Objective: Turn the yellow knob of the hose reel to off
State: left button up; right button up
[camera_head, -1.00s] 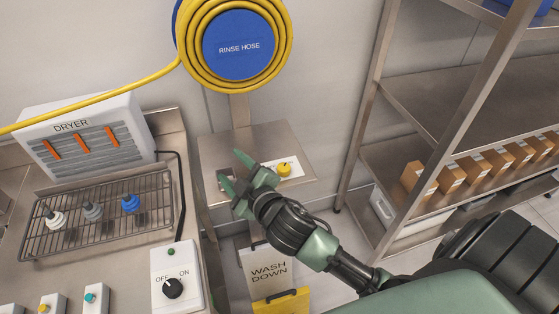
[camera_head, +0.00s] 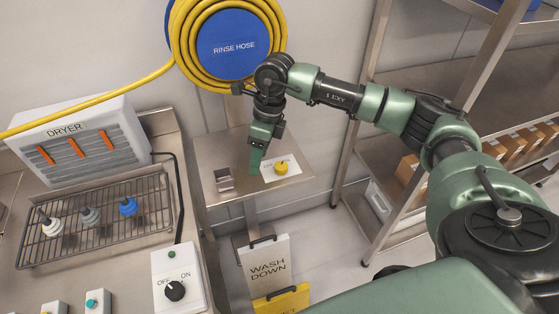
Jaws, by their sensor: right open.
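The yellow knob (camera_head: 281,167) sits on a white plate (camera_head: 292,176) on the small steel shelf (camera_head: 213,152) below the hose reel (camera_head: 228,45). The reel has a blue "RINSE HOSE" disc with yellow hose coiled around it. My right gripper (camera_head: 256,168) points down just left of the knob, apart from it in the picture. It is open and empty; its fingers are seen edge-on and overlap. The markings on the knob's plate are too small to read. My left gripper is not in view.
A small metal holder (camera_head: 224,180) stands left on the shelf. The dryer (camera_head: 80,142), a wire rack (camera_head: 95,219) with several nozzles and an OFF/ON switch box (camera_head: 178,279) are at left. Wash-down signs (camera_head: 268,262) stand below. Steel shelving (camera_head: 405,150) with boxes is at right.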

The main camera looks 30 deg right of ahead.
jog(key=r+h, duration=0.1)
jog(key=h, duration=0.1)
send_over(281, 165)
jog(key=shift+a+r, duration=0.2)
jog(key=shift+s+d+f+m, duration=0.1)
jog(key=shift+d+f+m, duration=0.05)
jog(key=shift+d+m, duration=0.15)
notch_tip(281, 165, down, 7)
jog(key=shift+a+f+p, duration=0.15)
jog(key=shift+f+p, duration=0.05)
jog(key=shift+p, duration=1)
grip_shut()
